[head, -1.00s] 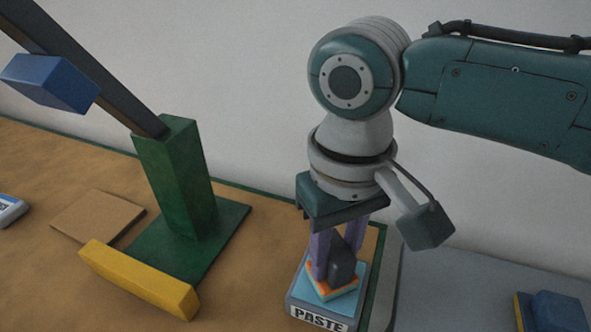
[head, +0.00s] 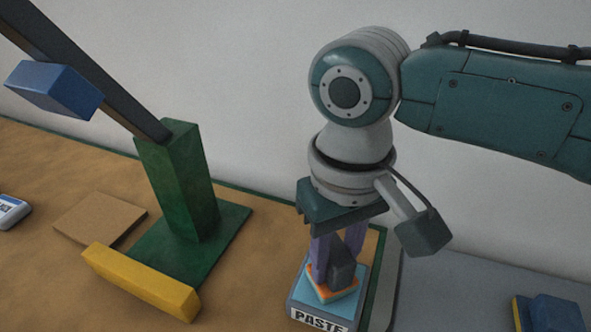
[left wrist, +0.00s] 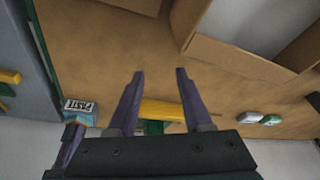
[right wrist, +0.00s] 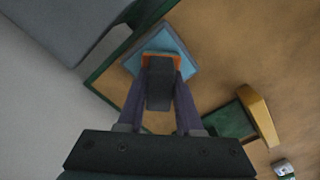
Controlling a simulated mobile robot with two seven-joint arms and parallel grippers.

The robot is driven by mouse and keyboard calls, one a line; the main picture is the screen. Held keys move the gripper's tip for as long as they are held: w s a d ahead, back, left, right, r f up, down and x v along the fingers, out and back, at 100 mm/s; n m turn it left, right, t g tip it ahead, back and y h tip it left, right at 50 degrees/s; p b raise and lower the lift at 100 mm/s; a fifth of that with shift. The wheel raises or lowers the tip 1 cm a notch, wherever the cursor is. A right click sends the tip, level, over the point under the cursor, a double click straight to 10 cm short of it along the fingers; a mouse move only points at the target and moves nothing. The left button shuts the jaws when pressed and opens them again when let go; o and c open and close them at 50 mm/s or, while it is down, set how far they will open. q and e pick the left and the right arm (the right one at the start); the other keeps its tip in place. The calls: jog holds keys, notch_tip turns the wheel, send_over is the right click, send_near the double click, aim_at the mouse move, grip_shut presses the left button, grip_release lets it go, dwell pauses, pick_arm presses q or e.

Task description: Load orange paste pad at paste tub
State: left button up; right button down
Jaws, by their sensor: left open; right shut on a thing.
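The paste tub (head: 318,317) stands near the front edge of the table, a low box with a PASTE label and a light blue top. The orange paste pad (head: 322,293) is at the blue top, under a dark grey block-like handle (head: 342,262). My right gripper (head: 337,258) points down over the tub, its purple fingers shut on the handle. In the right wrist view the pad's orange edge (right wrist: 161,56) shows over the blue top (right wrist: 185,62); whether it touches is hard to tell. My left gripper (left wrist: 158,75) is open and empty above the table.
A green stand (head: 178,185) with a dark slanted bar holds a blue block (head: 52,86). A yellow bar (head: 140,283) lies at its front. A flat brown square (head: 98,217) lies beside it. A blue and yellow object (head: 550,312) sits on the grey surface at right.

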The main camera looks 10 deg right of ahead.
jog(key=shift+d+f, duration=0.1)
jog(key=shift+r+p, duration=0.4)
jog(key=shift+p, duration=0.1)
notch_tip(320, 180, up, 6)
jog(key=p, duration=0.7)
jog(key=shift+r+p, duration=0.2)
jog(key=shift+p, duration=0.15)
notch_tip(320, 180, up, 13)
jog(key=w+d+m+p, duration=0.1)
jog(key=w+d+p, duration=0.1)
notch_tip(320, 180, up, 16)
jog(key=m+p, duration=0.1)
jog(key=p, duration=0.1)
send_over(336, 250)
jog(key=s+d, duration=0.2)
jog(key=d, duration=0.5)
jog(key=s+r+p, duration=0.3)
jog(key=r+p, duration=1.5)
jog(key=s+r+p, duration=0.3)
jog(key=r+p, duration=1.5)
jog(key=p, duration=0.1)
jog(key=shift+a, duration=0.15)
